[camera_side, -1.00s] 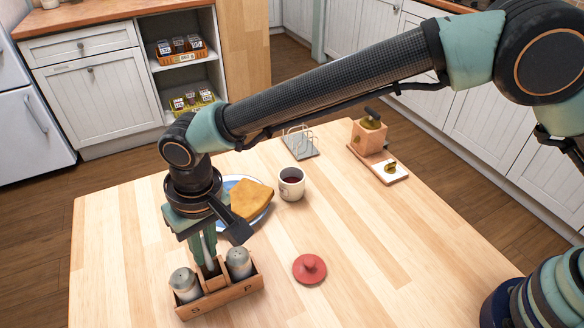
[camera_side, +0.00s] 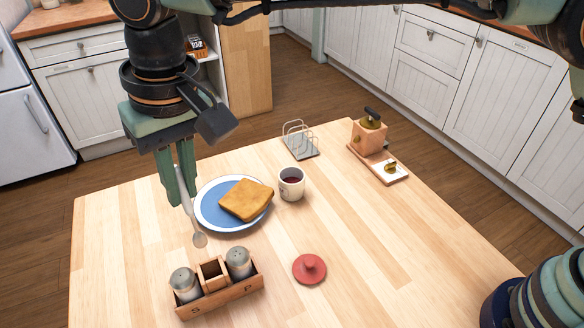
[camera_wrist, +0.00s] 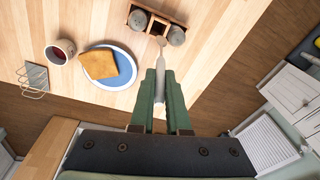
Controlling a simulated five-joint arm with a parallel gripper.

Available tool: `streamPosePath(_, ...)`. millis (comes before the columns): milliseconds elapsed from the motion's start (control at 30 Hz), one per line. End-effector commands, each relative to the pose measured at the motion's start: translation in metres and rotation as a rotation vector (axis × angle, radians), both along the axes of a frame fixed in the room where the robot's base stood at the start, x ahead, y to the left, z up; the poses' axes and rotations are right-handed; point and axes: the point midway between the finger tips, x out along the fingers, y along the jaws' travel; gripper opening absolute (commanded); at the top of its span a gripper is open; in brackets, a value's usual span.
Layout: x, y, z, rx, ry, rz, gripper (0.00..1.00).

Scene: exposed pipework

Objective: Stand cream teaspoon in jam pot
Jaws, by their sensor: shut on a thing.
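My gripper (camera_side: 182,180) is shut on the cream teaspoon (camera_side: 198,238). It holds the spoon in the air with the bowl hanging down, behind the wooden caddy in the side view. In the wrist view the spoon (camera_wrist: 161,42) sticks out between the fingertips (camera_wrist: 160,74). The jam pot (camera_side: 291,184) is a white, open pot with dark red jam inside, standing right of the plate; it also shows in the wrist view (camera_wrist: 57,54). A red lid with a knob (camera_side: 309,269) lies on the table.
A wooden caddy (camera_side: 222,299) holds two shakers, with an empty middle slot. A blue plate (camera_side: 205,209) carries toast (camera_side: 246,199). A toast rack (camera_side: 301,141) and a wooden box on a board (camera_side: 369,136) stand behind. The table's right part is clear.

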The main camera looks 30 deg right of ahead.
Motion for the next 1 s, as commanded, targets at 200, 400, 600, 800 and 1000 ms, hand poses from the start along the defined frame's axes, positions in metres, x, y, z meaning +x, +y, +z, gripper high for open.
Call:
streamPosePath(200,0.0,0.001,0.04,0.0,-0.001,0.0,0.0)
streamPosePath(400,0.002,-0.002,0.053,0.0,-0.001,-0.001,0.0)
streamPosePath(600,0.035,-0.031,0.047,0.015,-0.027,-0.007,0.0)
streamPosePath(800,0.088,-0.097,0.027,0.035,-0.092,-0.01,0.0)
streamPosePath(1000,0.122,-0.166,0.007,0.039,-0.162,-0.007,0.0)
